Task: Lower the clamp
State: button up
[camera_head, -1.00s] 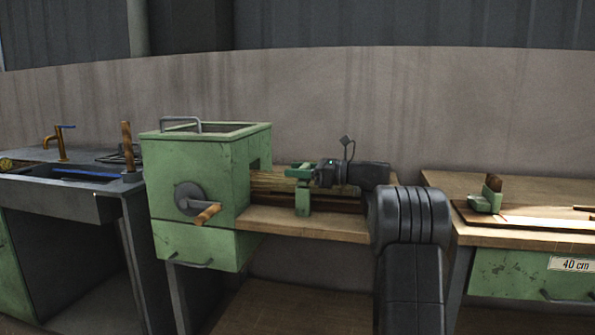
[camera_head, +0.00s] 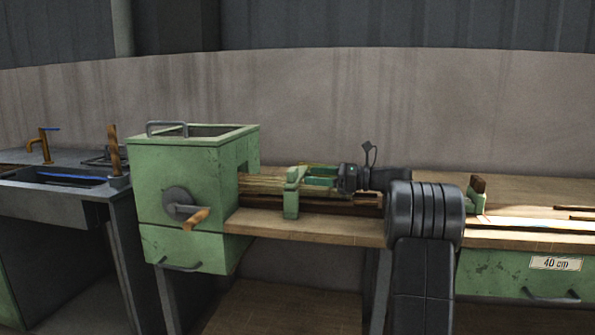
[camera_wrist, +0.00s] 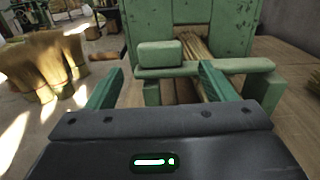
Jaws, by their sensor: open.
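The green clamp (camera_head: 291,195) stands on the wooden bench to the right of the green winding box. In the wrist view the clamp's bar (camera_wrist: 235,67) lies level across its two posts, over a bundle of straw (camera_wrist: 196,46). A green block (camera_wrist: 160,54) sits at the left part of the bar. My gripper (camera_wrist: 162,66) is open and empty, its two green fingers spread in front of the bar. In the head view my gripper (camera_head: 306,176) is just right of the clamp; whether it touches is unclear.
The green box (camera_head: 190,185) with a crank handle (camera_head: 196,218) is left of the clamp. A sink (camera_head: 65,178) stands further left. A bench with a green drawer (camera_head: 510,273) is at right. Straw bundles (camera_wrist: 48,65) show at left in the wrist view.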

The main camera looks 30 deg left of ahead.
aim_at(297, 173)
jog(key=v, duration=0.4)
jog(key=shift+w+d+p, duration=0.15)
jog(key=shift+d+p, duration=0.2)
jog(key=shift+d, duration=0.05)
jog(key=shift+a, duration=0.1)
jog(key=b+x, duration=0.3)
jog(key=x, duration=1)
jog(key=shift+f, duration=0.1)
jog(key=shift+a, duration=0.3)
